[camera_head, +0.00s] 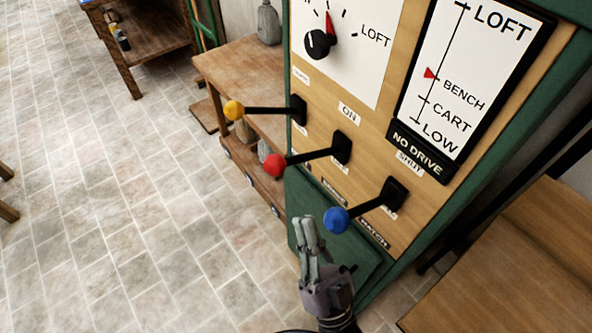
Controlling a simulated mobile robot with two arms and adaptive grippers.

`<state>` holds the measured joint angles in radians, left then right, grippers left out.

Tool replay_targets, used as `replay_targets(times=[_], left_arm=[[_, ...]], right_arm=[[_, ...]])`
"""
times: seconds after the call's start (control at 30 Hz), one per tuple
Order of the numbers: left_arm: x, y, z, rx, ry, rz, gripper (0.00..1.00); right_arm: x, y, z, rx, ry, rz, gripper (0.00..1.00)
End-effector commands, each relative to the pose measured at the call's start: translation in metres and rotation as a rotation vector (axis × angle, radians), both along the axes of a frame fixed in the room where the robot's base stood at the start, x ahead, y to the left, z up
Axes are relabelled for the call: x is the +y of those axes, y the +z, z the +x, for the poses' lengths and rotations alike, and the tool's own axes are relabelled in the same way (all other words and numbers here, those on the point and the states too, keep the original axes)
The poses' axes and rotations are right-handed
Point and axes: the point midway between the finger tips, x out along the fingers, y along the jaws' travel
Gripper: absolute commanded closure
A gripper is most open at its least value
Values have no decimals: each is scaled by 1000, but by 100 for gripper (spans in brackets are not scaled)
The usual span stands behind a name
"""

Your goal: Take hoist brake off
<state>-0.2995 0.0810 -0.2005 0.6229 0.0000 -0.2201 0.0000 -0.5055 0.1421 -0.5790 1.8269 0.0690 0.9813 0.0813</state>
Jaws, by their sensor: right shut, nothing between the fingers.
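A wooden control panel in a green frame carries three levers with black mounts. The yellow-knobbed lever (234,110) is uppermost, the red-knobbed lever (275,165) is in the middle and the blue-knobbed lever (336,220) is lowest. All three stick out to the left. An ON label (348,113) is above the red lever's mount; I cannot read which lever is the brake. The label below the blue lever reads HATCH. My right gripper (308,221) is shut and empty, just left of and below the blue knob, apparently without holding it. My left gripper is out of view.
A dial with a black knob (318,43) and a gauge (470,70) marked LOFT, BENCH, CART and LOW are higher on the panel. The gauge's red pointer is near BENCH; a sign reads NO DRIVE (421,150). Wooden benches stand behind and at right.

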Motion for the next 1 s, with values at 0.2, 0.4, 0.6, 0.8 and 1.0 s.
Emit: replay_targets(times=[0.2, 0.4, 0.6, 0.8, 1.0], left_arm=[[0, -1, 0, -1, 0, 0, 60], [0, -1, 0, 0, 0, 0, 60], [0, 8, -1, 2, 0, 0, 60], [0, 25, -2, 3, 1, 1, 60], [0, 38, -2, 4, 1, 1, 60]], right_arm=[[-4, 16, -7, -43, -1, 40, 100], [-3, 16, -7, -41, -1, 37, 100], [0, 29, 4, -43, -2, 38, 100], [8, 56, 29, -44, -3, 38, 100], [16, 76, 51, -41, -2, 37, 100]])
